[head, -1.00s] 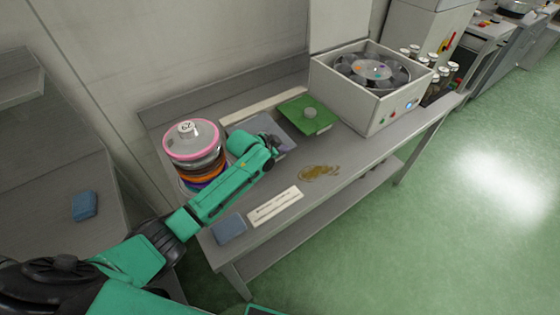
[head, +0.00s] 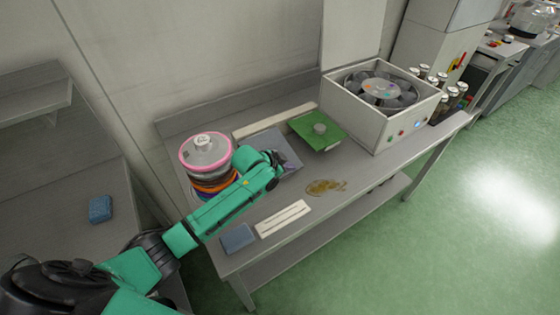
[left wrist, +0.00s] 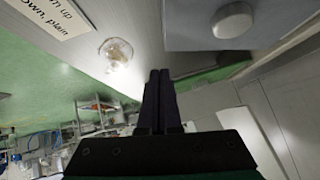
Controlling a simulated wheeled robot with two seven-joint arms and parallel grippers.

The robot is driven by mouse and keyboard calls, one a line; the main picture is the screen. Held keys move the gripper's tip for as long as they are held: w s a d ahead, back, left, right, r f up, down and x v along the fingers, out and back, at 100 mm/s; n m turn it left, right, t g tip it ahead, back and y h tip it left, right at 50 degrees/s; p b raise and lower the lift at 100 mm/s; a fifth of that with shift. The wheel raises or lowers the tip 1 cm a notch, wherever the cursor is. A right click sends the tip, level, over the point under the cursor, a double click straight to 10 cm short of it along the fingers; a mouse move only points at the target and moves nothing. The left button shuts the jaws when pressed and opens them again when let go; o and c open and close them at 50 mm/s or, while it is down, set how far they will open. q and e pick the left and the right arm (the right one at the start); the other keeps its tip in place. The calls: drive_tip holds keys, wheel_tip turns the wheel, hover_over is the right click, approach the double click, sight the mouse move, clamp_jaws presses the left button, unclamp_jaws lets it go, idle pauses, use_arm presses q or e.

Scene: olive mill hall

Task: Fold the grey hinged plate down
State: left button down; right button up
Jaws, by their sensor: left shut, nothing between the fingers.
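The grey plate (head: 262,139) is on the bench between the stack of round mats and the green plate (head: 318,129), partly hidden behind my left gripper (head: 278,158). I cannot tell its exact tilt. In the left wrist view the grey plate (left wrist: 192,35) fills the upper right, with a round grey knob (left wrist: 232,20) on its face. A strip of the green plate (left wrist: 212,78) shows beyond it. My left gripper (left wrist: 160,76) is shut and empty, close to the grey plate; contact cannot be judged. My right gripper is not in view.
The pink-rimmed stack (head: 205,155) stands left of my gripper. A white box with a round rotor (head: 352,115) and several jars (head: 452,98) stand at the right. A printed card (head: 283,219), a blue pad (head: 237,238) and a brown spill (head: 325,187) lie along the front.

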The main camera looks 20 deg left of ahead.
use_arm(q)
drive_tip(key=v, duration=0.7)
drive_tip(key=shift+b, duration=0.3)
drive_tip(key=shift+w+f, duration=0.15)
